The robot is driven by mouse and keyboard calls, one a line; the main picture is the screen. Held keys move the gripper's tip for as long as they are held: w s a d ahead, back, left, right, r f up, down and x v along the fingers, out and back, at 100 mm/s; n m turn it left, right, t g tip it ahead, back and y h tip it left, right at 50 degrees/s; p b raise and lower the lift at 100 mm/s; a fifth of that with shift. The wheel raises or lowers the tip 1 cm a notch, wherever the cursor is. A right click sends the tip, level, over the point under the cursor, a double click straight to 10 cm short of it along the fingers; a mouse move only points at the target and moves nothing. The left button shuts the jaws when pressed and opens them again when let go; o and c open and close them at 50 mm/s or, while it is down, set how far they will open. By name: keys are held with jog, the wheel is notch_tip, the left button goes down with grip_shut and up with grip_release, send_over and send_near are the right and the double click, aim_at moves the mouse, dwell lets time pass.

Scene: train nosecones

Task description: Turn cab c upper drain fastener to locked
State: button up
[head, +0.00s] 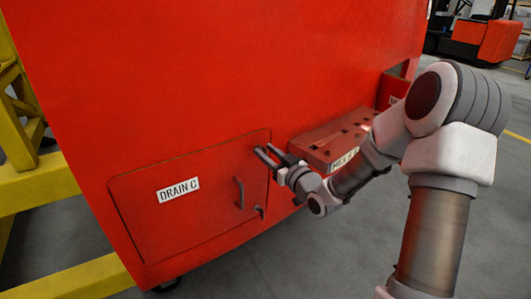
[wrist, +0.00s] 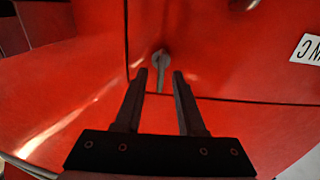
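The red drain C panel (head: 190,205) is closed in the red nosecone's side, with a white label reading DRAIN C (head: 178,190). My gripper (head: 267,151) is at the panel's upper right corner, its fingers pointing at the surface. In the wrist view the upper drain fastener (wrist: 161,61) is a small grey lever on a round pivot, at the panel's edge seam. My gripper (wrist: 160,77) is open, with one finger on each side of the lever in the picture and a gap to each. Contact cannot be told. My gripper hides this fastener in the head view.
A grey handle (head: 239,193) and a small lower fastener (head: 260,211) sit on the panel's right side. A red slotted box with a label (head: 335,142) is close behind my wrist. A yellow frame (head: 40,185) stands at left. Grey floor is open in front.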

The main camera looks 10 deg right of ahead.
jog(key=shift+w+a, duration=0.15)
jog(key=shift+w, duration=0.3)
grip_shut()
